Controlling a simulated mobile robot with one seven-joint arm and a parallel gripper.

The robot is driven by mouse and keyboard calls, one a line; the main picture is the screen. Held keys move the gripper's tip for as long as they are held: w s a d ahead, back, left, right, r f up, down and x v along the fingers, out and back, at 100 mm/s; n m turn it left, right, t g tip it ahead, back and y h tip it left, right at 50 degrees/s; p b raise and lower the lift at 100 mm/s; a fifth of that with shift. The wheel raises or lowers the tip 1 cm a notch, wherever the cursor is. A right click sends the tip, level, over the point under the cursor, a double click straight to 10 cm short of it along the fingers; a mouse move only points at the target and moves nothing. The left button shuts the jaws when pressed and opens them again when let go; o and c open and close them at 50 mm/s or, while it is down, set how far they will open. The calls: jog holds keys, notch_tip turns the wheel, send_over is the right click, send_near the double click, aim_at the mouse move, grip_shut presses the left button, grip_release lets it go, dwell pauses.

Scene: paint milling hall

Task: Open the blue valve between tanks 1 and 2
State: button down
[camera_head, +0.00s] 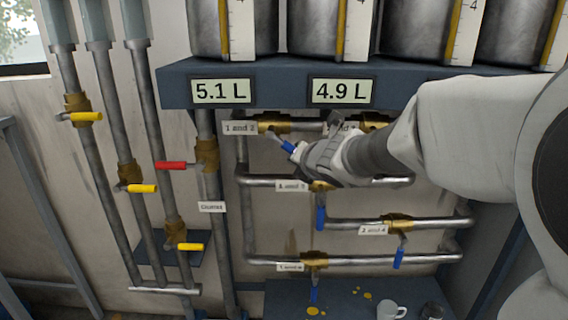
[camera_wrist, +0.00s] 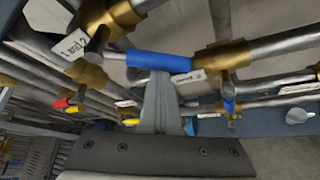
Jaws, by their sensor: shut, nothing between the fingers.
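The valve labelled "1 and 2" (camera_head: 240,128) has a brass body (camera_head: 272,123) on the top pipe below the tanks. Its blue handle (camera_head: 287,146) slants down to the right from the body. In the wrist view the blue handle (camera_wrist: 160,60) lies across the picture, just beyond my fingertips. My gripper (camera_head: 299,153) is at the handle's free end, and its fingers (camera_wrist: 159,80) are shut with nothing between them. The fingertips overlap the handle's lower edge in the wrist view; I cannot tell whether they touch it. My arm hides part of the pipes to the right.
Other blue handles hang down on lower pipes (camera_head: 320,218), (camera_head: 398,257), (camera_head: 313,294). A red handle (camera_head: 171,165) and several yellow handles (camera_head: 86,117) are on the left pipes. Displays read 5.1 L (camera_head: 221,92) and 4.9 L (camera_head: 341,92). A white mug (camera_head: 390,311) stands below.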

jog(key=shift+d+r+n+h+p, duration=0.3)
jog(key=shift+d+r+n+h, duration=0.2)
jog(key=shift+r+h, duration=0.15)
jog(key=shift+r, duration=0.25)
jog(key=shift+d+r+n+h+p, duration=0.25)
jog(key=shift+n+h+p, duration=0.15)
jog(key=shift+n+h, duration=0.1)
jog(key=shift+r, duration=0.15)
jog(key=shift+d+r+n+h+p, duration=0.2)
jog(key=shift+r+n+h+p, duration=0.65)
jog(key=shift+n+p, duration=0.15)
jog(key=shift+f, duration=0.1)
